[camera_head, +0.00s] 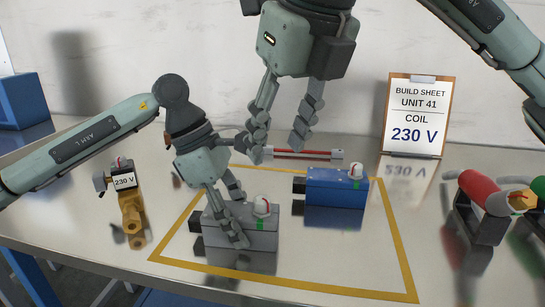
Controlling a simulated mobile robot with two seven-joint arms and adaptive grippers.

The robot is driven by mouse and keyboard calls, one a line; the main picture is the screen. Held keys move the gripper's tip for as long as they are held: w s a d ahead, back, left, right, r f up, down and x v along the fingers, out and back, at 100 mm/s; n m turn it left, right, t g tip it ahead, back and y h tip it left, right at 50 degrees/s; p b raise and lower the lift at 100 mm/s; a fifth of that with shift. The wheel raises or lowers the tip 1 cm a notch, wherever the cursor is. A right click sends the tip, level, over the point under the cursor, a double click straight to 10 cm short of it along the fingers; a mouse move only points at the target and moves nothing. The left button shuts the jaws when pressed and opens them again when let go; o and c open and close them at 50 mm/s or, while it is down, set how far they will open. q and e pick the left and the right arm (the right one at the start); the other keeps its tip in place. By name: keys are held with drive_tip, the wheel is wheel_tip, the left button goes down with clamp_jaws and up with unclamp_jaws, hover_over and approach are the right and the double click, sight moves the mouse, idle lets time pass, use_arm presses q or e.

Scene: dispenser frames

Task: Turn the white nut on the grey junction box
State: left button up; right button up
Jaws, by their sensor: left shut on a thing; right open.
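The grey junction box (264,241) stands inside the yellow outline on the table. Its white nut (262,205) sits on top toward the right, with a red mark on it and a green mark below. My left gripper (238,220) is shut on the grey box left of the nut; one finger runs down the front face, and the other is partly hidden. My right gripper (278,143) is open and empty above and behind the box, its fingers pointing down and apart from the nut.
A blue box (337,189) with a similar white nut stands right of the grey one. A red-and-silver bar (305,154) lies behind. A build sheet (416,115) stands behind; a red cylinder (478,188) is at right.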

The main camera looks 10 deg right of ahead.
sight(260, 198)
drive_tip(key=w+d+n+g+y, duration=0.3)
drive_tip(key=w+n, duration=0.1)
drive_tip(key=n, duration=0.7)
drive_tip(key=x, duration=1.2)
drive_tip(key=shift+s+d, duration=0.1)
drive_tip(key=shift+c, duration=0.3)
clamp_jaws()
